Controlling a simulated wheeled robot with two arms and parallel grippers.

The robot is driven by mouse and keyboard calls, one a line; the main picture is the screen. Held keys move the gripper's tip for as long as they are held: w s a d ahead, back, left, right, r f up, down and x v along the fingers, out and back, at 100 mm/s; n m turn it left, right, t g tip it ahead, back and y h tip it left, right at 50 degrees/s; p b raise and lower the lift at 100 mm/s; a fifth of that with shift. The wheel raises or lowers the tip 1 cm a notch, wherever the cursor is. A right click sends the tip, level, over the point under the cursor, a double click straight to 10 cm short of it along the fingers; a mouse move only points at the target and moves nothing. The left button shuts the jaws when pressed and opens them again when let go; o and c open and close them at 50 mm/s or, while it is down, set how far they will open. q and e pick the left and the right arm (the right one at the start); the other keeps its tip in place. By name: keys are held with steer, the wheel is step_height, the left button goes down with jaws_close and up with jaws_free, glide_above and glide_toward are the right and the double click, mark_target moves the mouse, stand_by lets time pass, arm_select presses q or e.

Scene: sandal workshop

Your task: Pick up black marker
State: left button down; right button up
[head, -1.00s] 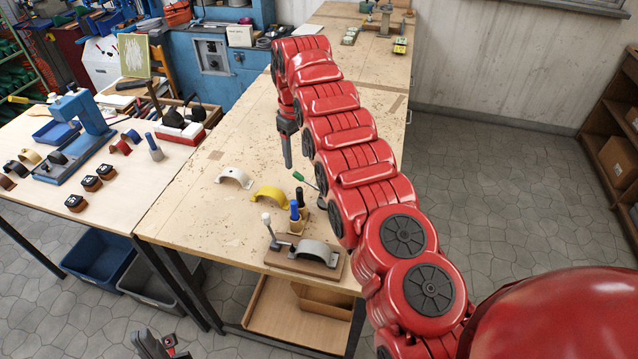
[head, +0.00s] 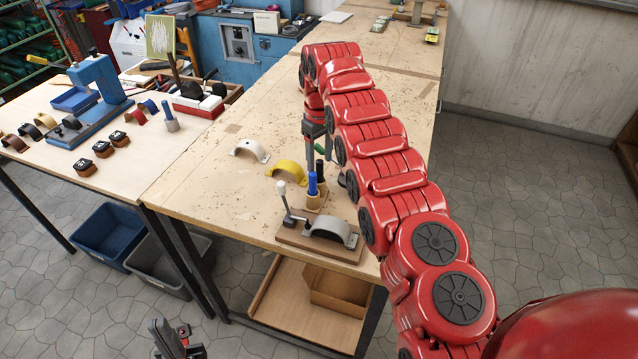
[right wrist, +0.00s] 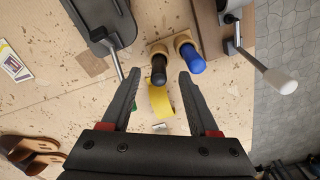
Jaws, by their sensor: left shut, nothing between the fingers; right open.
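The black marker (head: 320,171) stands upright in a small wooden holder behind the blue marker (head: 312,184) on the middle workbench. In the right wrist view the black marker (right wrist: 159,72) lies between my fingertips in the picture, with the blue marker (right wrist: 193,60) just right of it. My right gripper (right wrist: 160,76) is open and empty; in the head view it (head: 318,150) hangs just above and behind the markers. I cannot tell whether a finger touches the marker. My left gripper (head: 170,328) is shut and empty, low at the bottom edge, away from the bench.
A wooden fixture (head: 290,238) with a grey arch and a white-knobbed lever stands in front of the markers. A yellow arch (head: 286,168) and a white arch (head: 249,150) lie to the left. A pair of brown sandals (right wrist: 30,155) shows in the wrist view.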

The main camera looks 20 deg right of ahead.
mark_target(320, 171)
steer(key=shift+d+f+p, duration=0.15)
steer(key=shift+f+p, duration=0.3)
steer(key=shift+p, duration=0.05)
steer(key=f+p, duration=0.2)
steer(key=f, duration=0.1)
steer(key=shift+a+f, duration=0.2)
steer(key=shift+f, duration=0.05)
steer(key=shift+w+d+f, duration=0.1)
steer(key=shift+f, duration=0.3)
jaws_close()
